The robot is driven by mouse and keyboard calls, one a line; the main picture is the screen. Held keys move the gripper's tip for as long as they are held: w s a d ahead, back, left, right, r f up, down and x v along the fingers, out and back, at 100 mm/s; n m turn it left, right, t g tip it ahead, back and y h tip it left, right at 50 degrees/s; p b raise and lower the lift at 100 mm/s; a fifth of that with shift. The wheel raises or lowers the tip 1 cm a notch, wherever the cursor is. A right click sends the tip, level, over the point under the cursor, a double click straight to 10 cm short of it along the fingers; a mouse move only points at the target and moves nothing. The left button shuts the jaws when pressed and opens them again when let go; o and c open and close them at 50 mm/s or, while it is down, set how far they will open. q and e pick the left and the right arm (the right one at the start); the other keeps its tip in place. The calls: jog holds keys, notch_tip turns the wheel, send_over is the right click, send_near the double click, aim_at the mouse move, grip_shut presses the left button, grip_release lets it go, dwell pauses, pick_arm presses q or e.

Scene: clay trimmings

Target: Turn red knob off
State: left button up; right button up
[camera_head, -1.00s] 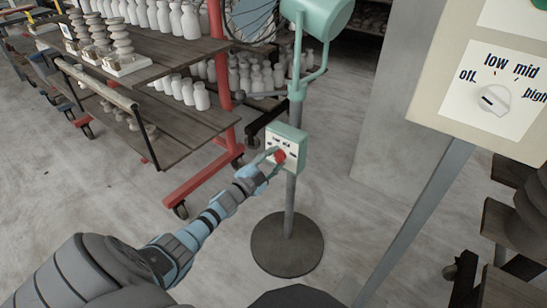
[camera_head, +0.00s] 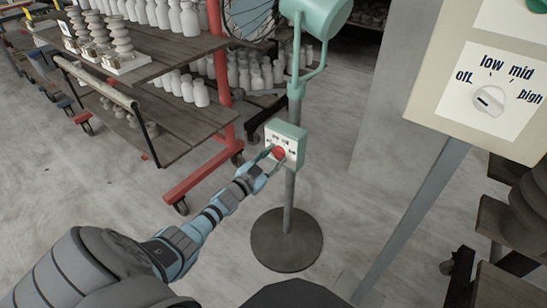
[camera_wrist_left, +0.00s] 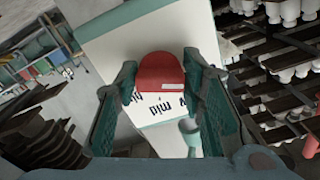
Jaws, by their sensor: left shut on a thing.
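The red knob (camera_head: 279,152) sits on the front of a small pale green control box (camera_head: 298,145) with a white label face, mounted on a grey pole. My left gripper (camera_head: 273,157) reaches it from the lower left, one finger on each side, and is shut on the knob. In the left wrist view the red knob (camera_wrist_left: 160,70) lies between the two green fingers, with a pale pointer mark at its lower right edge. The word "mid" shows beside it; the other labels are partly hidden, so the setting is unclear. My right gripper is not in view.
The pole stands on a round dark base (camera_head: 287,240), with a green lamp-like head (camera_head: 318,14) above. A larger panel with a white knob (camera_head: 489,101) is at the right. Red-framed shelves (camera_head: 190,60) of white bottles stand at the left. The floor between is clear.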

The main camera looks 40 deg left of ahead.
pick_arm(q)
jog(key=shift+s+f, duration=0.1)
jog(key=shift+f, duration=0.05)
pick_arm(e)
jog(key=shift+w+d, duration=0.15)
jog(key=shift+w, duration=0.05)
pick_arm(q)
jog(key=o, duration=0.9)
jog(key=shift+o, duration=1.3)
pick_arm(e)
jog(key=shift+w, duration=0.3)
pick_arm(q)
jog(key=s, duration=1.2)
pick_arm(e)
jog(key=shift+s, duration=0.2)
pick_arm(q)
jog(key=shift+d, duration=0.1)
